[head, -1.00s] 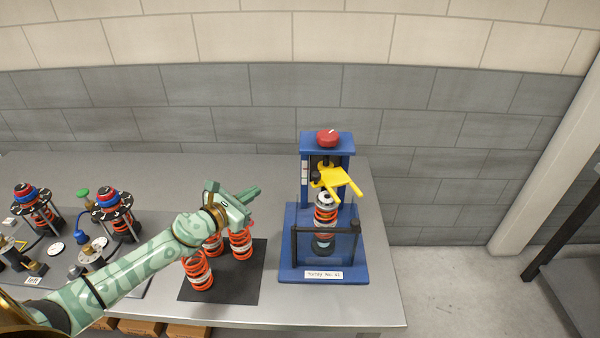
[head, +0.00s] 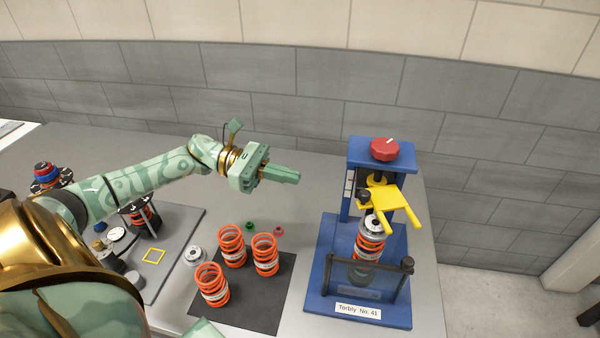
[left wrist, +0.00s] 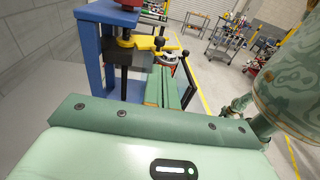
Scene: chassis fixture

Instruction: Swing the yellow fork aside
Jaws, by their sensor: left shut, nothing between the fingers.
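The yellow fork (head: 382,203) sits near the top of the blue press (head: 327,246), its two prongs pointing toward the front right, above a spring strut. It also shows in the left wrist view (left wrist: 150,43). The strut (head: 369,242) has an orange spring and a pale top cap, and stands upright in the press behind a dark bar. My left gripper (head: 297,177) is shut and empty, left of the press at about the fork's height, fingers pointing at the press and apart from it. In the left wrist view its fingers (left wrist: 162,88) point toward the press.
Several orange springs (head: 266,255) stand on a black mat (head: 255,318) left of the press. A red knob (head: 384,149) tops the press. A grey fixture board (head: 185,222) with struts lies at the left. The table's right edge is close beyond the press.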

